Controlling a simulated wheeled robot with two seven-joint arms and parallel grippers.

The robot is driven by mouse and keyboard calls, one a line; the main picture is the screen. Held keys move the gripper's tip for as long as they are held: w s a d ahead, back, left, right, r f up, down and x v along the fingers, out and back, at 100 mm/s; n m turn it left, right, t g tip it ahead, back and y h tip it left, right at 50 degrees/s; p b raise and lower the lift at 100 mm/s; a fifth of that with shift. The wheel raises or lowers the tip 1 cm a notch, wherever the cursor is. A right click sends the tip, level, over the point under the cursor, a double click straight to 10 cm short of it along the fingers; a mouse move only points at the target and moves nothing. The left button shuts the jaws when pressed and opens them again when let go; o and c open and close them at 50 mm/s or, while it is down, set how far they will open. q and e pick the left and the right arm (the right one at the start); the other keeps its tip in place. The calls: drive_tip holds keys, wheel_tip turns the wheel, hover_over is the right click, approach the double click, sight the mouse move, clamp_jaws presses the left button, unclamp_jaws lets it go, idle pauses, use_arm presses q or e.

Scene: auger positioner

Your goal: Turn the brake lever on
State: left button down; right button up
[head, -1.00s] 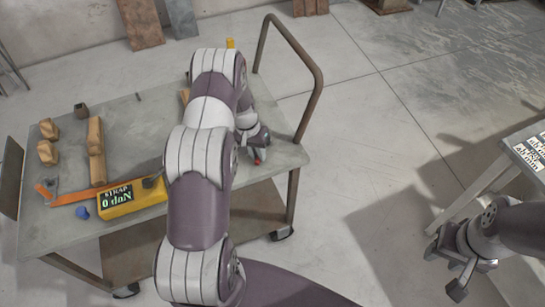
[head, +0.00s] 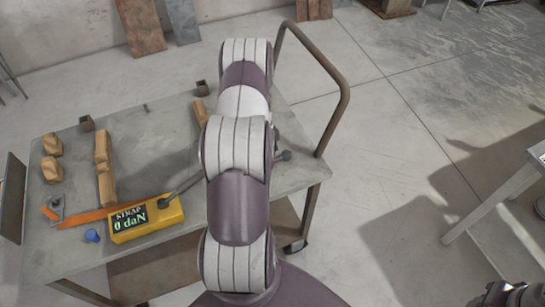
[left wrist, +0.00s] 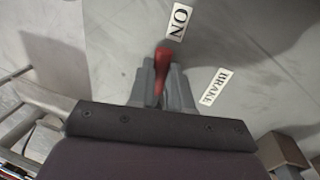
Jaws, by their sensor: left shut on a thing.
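The red brake lever (left wrist: 163,57) shows in the left wrist view, between the grey fingers of my left gripper (left wrist: 160,76). The gripper is shut on it. The lever's top end points toward the white ON label (left wrist: 180,22) on a grey surface. The BRAKE label (left wrist: 214,87) lies to the right of the fingers. In the head view my left arm hides the gripper and the lever. Only a dark piece of my right arm shows at the bottom right edge of the head view; its fingers are out of frame.
The grey cart top (head: 135,165) carries wooden blocks (head: 104,168), an orange strap (head: 85,218) and a yellow box (head: 147,218) with a display reading 0 daN. A curved brown rail (head: 335,75) rises at the cart's right end. A table (head: 490,200) stands at the right.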

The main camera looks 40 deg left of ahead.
use_arm(q)
drive_tip(key=shift+w+a+r+m, duration=0.1)
drive_tip(key=shift+w+a+m, duration=0.05)
drive_tip(key=shift+a+m, duration=0.15)
idle(0.4)
drive_tip(key=c, duration=1.1)
unclamp_jaws()
drive_tip(key=shift+o, duration=0.2)
wheel_tip(320, 180, up, 12)
drive_tip(key=a, duration=0.2)
drive_tip(key=shift+w+a+r, duration=0.15)
drive_tip(key=shift+w+r, duration=0.1)
drive_tip(key=shift+w, duration=0.15)
